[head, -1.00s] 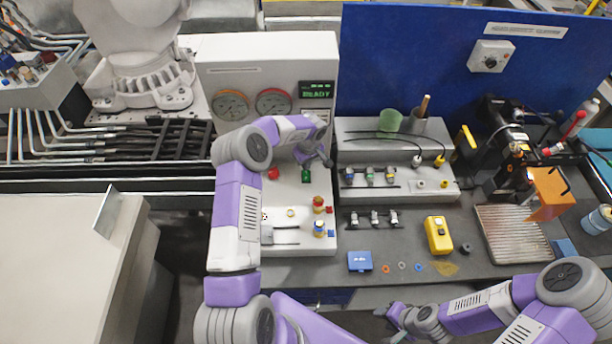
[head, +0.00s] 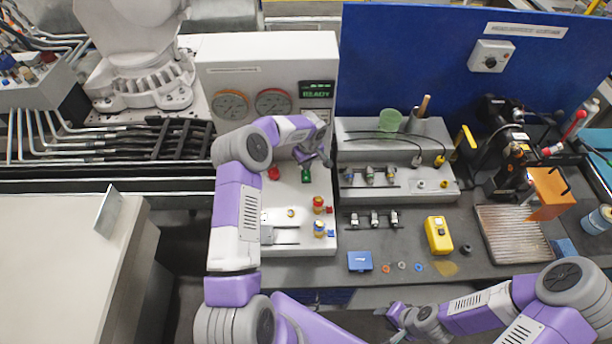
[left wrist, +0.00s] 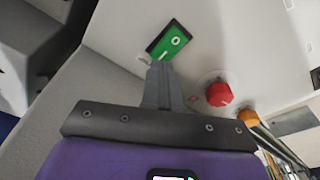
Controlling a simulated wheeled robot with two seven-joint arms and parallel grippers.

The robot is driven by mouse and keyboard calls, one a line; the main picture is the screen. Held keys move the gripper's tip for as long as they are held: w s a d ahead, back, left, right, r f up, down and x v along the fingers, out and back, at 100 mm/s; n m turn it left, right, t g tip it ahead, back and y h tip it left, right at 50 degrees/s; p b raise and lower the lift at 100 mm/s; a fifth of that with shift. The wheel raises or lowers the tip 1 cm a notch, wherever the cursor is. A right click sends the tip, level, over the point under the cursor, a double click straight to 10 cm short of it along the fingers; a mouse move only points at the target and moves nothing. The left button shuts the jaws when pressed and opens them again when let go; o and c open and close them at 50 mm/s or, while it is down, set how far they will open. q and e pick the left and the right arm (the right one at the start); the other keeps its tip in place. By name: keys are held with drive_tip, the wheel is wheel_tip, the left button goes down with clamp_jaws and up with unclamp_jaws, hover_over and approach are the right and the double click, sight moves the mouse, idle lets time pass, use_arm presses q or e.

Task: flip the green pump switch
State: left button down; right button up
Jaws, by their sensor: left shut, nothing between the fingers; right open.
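The green pump switch (head: 306,174) is a rocker on the white control panel, below the display that reads READY. In the left wrist view the green switch (left wrist: 169,41) shows white markings in a dark frame. My left gripper (head: 322,163) is shut and empty, right by the switch. In the left wrist view its closed fingertips (left wrist: 160,66) reach the lower edge of the switch; I cannot tell whether they touch it. My right gripper (head: 392,310) is open and empty, low in front of the bench.
A red button (head: 273,173) sits left of the switch, and it also shows in the left wrist view (left wrist: 219,94). Two gauges and the display (head: 317,90) are above. Valves with red and blue parts (head: 319,205) stand below. A yellow device (head: 438,235) lies to the right.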

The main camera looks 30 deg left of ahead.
use_arm(q)
drive_tip(key=shift+f+b, duration=0.95)
drive_tip(key=shift+f, duration=0.1)
idle(0.4)
drive_tip(key=shift+r+p, duration=1.2)
drive_tip(key=shift+r, duration=2.35)
